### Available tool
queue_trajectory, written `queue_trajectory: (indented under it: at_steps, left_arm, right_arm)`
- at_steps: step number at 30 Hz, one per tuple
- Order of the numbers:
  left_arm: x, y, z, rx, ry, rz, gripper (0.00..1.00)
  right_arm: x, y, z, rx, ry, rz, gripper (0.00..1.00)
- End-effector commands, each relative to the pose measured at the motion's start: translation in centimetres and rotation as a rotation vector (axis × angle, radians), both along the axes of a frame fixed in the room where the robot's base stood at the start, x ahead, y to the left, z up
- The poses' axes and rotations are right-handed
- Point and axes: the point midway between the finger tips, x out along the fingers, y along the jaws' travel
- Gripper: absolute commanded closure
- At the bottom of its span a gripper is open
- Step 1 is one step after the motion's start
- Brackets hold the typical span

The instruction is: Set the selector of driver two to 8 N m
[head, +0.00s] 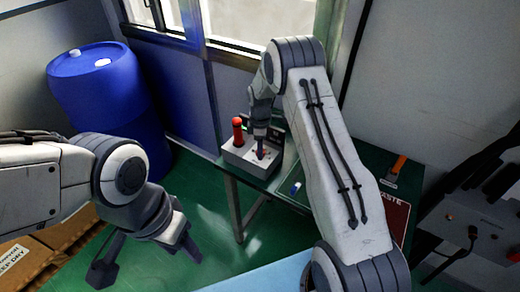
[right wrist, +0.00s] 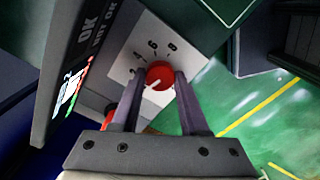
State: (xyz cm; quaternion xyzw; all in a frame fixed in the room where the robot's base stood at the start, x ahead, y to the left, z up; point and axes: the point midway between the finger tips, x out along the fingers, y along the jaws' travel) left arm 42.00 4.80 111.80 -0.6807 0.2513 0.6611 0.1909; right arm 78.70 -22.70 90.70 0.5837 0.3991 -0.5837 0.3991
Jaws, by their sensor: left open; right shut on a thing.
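A red selector knob (right wrist: 160,74) with a white pointer line sits on a pale panel (right wrist: 125,68) with dark numerals around its far side. The line slants to the lower left; I cannot read its setting for sure. My right gripper (right wrist: 158,82) is shut on this knob, one finger on each side. In the head view my right gripper (head: 260,150) reaches down to a grey box (head: 237,158) on the green table. A red-handled driver (head: 238,130) stands upright at the box's left. My left gripper (head: 146,260) is open and empty, low at the left, away from the box.
A dark display unit (right wrist: 75,75) marked OK and NOT OK stands close left of the knob. A blue barrel (head: 108,95) and cardboard boxes (head: 30,255) are at the left. A red WASTE area (head: 396,215) and an orange-handled tool (head: 396,168) are at the right.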

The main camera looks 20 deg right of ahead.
Motion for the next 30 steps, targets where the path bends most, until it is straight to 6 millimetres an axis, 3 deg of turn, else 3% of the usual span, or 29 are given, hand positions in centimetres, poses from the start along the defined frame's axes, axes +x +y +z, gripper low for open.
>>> queue_trajectory:
  at_steps: [30]
  left_arm:
    - [0.0,0.0,-1.9,0.0,0.0,0.0,0.5]
  right_arm:
    - [0.1,-0.1,0.1,0.001,-0.001,-0.882,1.0]
